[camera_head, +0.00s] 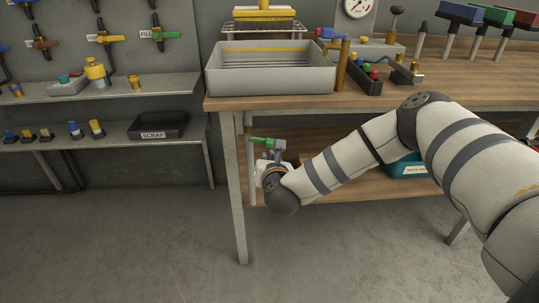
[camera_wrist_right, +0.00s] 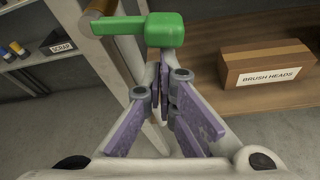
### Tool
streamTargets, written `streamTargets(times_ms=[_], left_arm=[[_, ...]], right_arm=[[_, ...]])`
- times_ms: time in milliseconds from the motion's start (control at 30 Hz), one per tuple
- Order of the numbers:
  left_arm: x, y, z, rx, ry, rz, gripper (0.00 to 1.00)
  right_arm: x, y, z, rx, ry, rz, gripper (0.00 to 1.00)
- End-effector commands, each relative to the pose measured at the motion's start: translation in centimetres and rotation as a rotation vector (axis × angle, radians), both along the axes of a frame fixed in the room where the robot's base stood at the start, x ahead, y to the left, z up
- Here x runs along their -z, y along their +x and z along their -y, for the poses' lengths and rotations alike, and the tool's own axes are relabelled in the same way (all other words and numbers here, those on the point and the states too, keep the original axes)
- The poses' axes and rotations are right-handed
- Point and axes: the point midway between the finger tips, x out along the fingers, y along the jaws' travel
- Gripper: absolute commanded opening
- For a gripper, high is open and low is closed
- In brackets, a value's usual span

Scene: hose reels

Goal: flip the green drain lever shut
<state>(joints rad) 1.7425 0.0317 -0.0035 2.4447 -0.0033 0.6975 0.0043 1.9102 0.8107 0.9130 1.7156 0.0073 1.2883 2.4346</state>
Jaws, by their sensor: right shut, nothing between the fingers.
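The green drain lever (camera_head: 264,140) is under the bench, below the grey sink (camera_head: 270,80). In the right wrist view the lever (camera_wrist_right: 165,29) lies roughly level, with a thin arm to the left and a thick block end to the right. My right gripper (camera_head: 275,155) is just below the lever in the head view, partly hidden by its own wrist. In the right wrist view my right gripper (camera_wrist_right: 162,82) is shut and empty, its purple pads together under the thick end. I cannot tell whether it touches the lever. My left gripper is not in view.
A bench leg (camera_head: 236,190) stands left of the right gripper. A brush heads box (camera_wrist_right: 265,65) sits on the lower shelf to the right. A teal bin (camera_head: 405,167) is farther along. Wall shelves hold a scrap tray (camera_head: 158,126). The floor in front is clear.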

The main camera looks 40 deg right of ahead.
Motion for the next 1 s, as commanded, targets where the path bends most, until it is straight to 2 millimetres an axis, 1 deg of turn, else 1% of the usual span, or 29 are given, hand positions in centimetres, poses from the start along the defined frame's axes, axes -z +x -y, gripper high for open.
streamTargets(times_ms=[33,367,533,900,1000], left_arm=[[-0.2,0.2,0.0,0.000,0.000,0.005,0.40],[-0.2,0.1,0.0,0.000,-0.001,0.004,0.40],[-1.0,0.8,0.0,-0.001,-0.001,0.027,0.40],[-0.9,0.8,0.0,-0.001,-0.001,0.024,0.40],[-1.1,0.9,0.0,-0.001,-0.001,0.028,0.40]], right_arm=[[-0.4,0.0,0.0,0.001,0.000,0.001,0.00],[-0.2,-0.1,0.1,0.000,-0.002,-0.004,0.00],[-1.6,-0.4,0.6,0.000,-0.103,-0.061,0.00],[-1.6,-0.5,0.8,0.001,-0.101,-0.063,0.00],[-1.9,-0.5,0.8,0.001,-0.101,-0.061,0.00]])
